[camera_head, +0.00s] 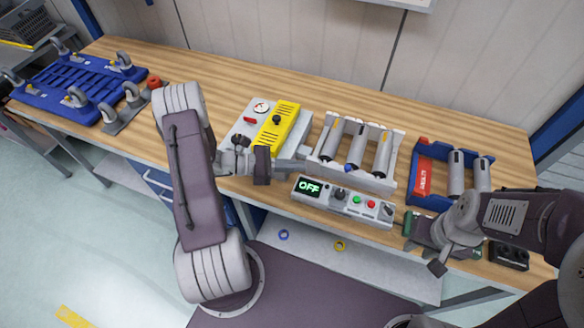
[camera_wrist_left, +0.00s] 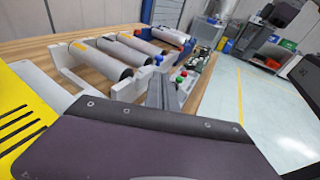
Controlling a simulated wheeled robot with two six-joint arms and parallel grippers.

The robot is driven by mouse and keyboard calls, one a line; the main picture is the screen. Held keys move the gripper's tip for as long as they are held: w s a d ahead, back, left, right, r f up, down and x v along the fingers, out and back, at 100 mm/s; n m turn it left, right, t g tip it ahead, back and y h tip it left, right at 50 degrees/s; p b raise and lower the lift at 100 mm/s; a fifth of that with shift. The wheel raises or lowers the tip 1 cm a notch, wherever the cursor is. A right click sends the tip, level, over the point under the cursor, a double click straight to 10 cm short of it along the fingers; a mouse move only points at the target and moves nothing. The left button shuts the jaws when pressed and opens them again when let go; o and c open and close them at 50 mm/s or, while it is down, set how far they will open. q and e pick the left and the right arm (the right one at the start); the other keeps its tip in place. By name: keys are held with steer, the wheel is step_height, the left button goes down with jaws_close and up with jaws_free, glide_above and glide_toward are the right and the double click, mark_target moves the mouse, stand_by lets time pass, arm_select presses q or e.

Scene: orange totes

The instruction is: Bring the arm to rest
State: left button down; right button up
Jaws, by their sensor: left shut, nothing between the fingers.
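My left gripper (camera_head: 298,160) reaches right over the workbench (camera_head: 345,92), between the yellow-fronted device and the grey roller rack. It is shut and empty; its closed fingers (camera_wrist_left: 163,92) also show in the left wrist view, pointing past the rack. My left arm is bent, with its elbow high over the bench's front edge. My right gripper (camera_head: 425,243) is low at the bench's front right; whether it is open or shut does not show clearly.
A grey rack (camera_head: 375,182) holds several cylinders. A yellow-fronted device (camera_head: 277,127) with a gauge stands left of it. A control box (camera_head: 345,202) reading OFF lies in front. A blue rack (camera_head: 430,200) is at right, a blue fixture (camera_head: 75,82) at far left.

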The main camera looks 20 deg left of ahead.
arm_select(q)
steer(key=d+r+m+g, duration=0.3)
steer(key=d+r+m, duration=0.2)
steer(key=d+r, duration=0.1)
steer(key=s+d+r+m+g+y, duration=0.25)
steer(key=s+d+m+g, duration=0.4)
steer(key=s, duration=0.35)
steer(key=s+a+f+m+y, duration=0.3)
steer(key=s+a+m+y, duration=0.1)
steer(key=s+m+y, duration=0.3)
steer(key=w+a+f+m+t+y, duration=0.2)
steer(key=w+a+m+t+y, duration=0.1)
steer(key=a, duration=0.5)
steer(key=shift+w+a+f+m+y, duration=0.2)
steer(key=shift+m+y, duration=0.35)
steer(key=shift+m, duration=0.4)
